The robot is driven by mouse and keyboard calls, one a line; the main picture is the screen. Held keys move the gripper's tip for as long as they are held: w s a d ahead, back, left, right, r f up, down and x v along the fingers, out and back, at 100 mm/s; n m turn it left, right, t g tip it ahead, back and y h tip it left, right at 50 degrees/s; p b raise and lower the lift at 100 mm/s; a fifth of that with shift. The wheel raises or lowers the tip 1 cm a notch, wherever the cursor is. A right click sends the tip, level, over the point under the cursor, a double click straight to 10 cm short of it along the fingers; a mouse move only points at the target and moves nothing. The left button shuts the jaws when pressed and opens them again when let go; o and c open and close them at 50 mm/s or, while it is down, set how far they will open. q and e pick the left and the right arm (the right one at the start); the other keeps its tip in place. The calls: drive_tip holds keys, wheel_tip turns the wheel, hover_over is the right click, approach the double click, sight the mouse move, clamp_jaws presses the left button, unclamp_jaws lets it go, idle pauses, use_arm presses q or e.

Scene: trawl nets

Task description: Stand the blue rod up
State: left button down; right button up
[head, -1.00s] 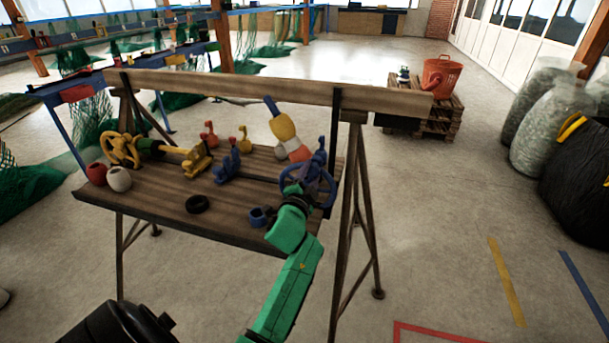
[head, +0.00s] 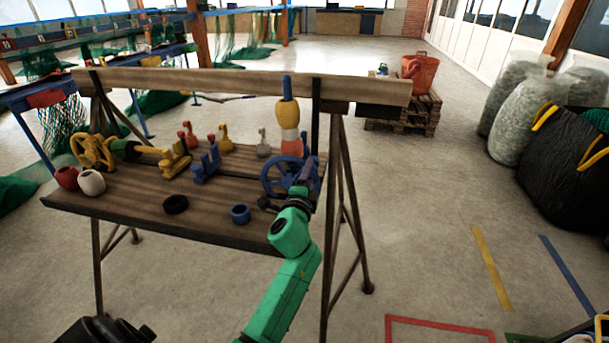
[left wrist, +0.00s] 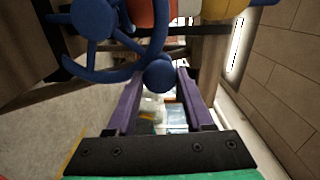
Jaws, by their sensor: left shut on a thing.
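The blue rod (head: 287,88) stands about upright at the right end of the bench, with yellow, white and orange floats on it below its blue tip. A blue handwheel (head: 270,172) is at its foot. My left gripper (head: 305,178) is at the right side of this wheel. In the left wrist view its purple fingers are shut on a round blue knob (left wrist: 160,76) beside the wheel rim (left wrist: 95,22). The floats (left wrist: 215,8) lie along that view's top edge. My right gripper is not in view.
The wooden bench (head: 120,213) also holds a yellow wheel (head: 92,150), a blue lever piece (head: 206,164), a black ring (head: 176,204), a blue ring (head: 240,214), and red and white balls. A wooden beam (head: 200,80) runs behind. Floor right of the bench is open.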

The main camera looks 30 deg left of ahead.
use_arm(q)
drive_tip(key=shift+w+d+f+m, duration=0.1)
drive_tip(key=shift+d+f+m, duration=0.15)
drive_tip(key=shift+m, duration=0.15)
idle(0.3)
drive_tip(key=shift+c, duration=2.3)
unclamp_jaws()
drive_tip(key=shift+o, duration=0.7)
drive_tip(key=shift+w+f, duration=0.15)
drive_tip(key=shift+w, duration=0.05)
drive_tip(key=shift+s, duration=0.1)
drive_tip(key=b+v, duration=0.2)
drive_tip(key=v, duration=1.2)
drive_tip(key=shift+s, duration=0.25)
drive_tip(key=shift+d, duration=0.15)
